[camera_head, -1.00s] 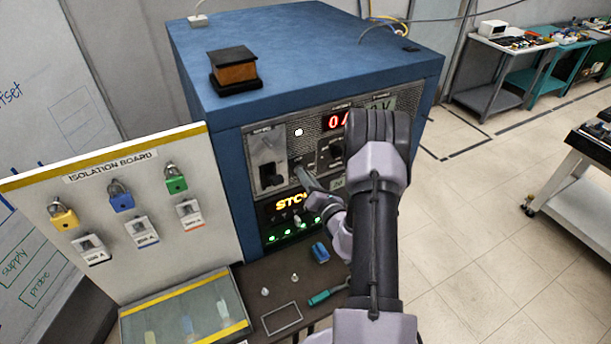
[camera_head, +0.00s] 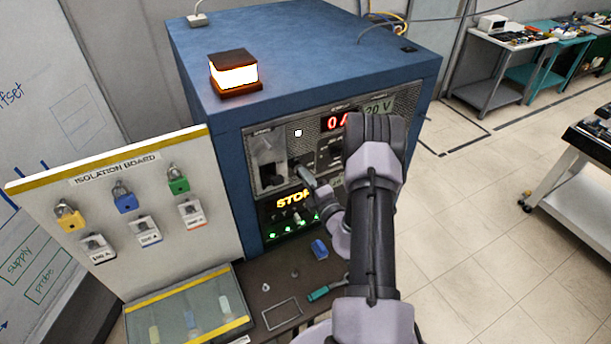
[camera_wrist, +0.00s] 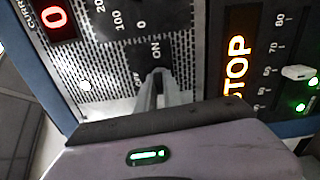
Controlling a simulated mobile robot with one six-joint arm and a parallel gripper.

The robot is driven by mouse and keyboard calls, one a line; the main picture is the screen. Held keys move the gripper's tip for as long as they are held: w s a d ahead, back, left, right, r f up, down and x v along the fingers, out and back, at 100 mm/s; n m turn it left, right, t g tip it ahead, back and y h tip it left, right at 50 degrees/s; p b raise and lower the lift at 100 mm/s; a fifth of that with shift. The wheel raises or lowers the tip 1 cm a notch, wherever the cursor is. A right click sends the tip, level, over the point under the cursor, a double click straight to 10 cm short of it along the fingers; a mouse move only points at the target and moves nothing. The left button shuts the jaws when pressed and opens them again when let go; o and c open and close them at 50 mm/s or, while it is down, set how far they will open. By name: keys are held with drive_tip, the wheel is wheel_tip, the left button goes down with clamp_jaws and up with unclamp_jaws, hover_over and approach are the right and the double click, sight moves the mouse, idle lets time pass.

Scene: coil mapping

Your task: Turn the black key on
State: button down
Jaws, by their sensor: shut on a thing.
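My gripper (camera_head: 304,174) is at the front panel of the blue cabinet (camera_head: 214,135); its fingers also show in the wrist view (camera_wrist: 158,80). The fingers are shut on the black key, which they largely hide, so its exact angle is hard to tell. The fingertips are by the ON label (camera_wrist: 157,50) of the switch, with a partly hidden OFF label beside it. The beacon lamp (camera_head: 234,77) on top of the cabinet is lit bright white-orange.
The panel shows a red 0 A readout (camera_head: 337,122), an orange STOP sign (camera_head: 290,200) and green lights. The isolation board (camera_head: 125,215) with several padlocks stands at the left.

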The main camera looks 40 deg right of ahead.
drive_tip(key=shift+m, duration=0.6)
drive_tip(key=c, duration=1.5)
unclamp_jaws()
drive_tip(key=b+v, duration=0.2)
drive_tip(key=v, duration=1.5)
drive_tip(key=shift+s+a+b, duration=0.15)
drive_tip(key=shift+s+b, duration=0.1)
drive_tip(key=shift+b, duration=0.1)
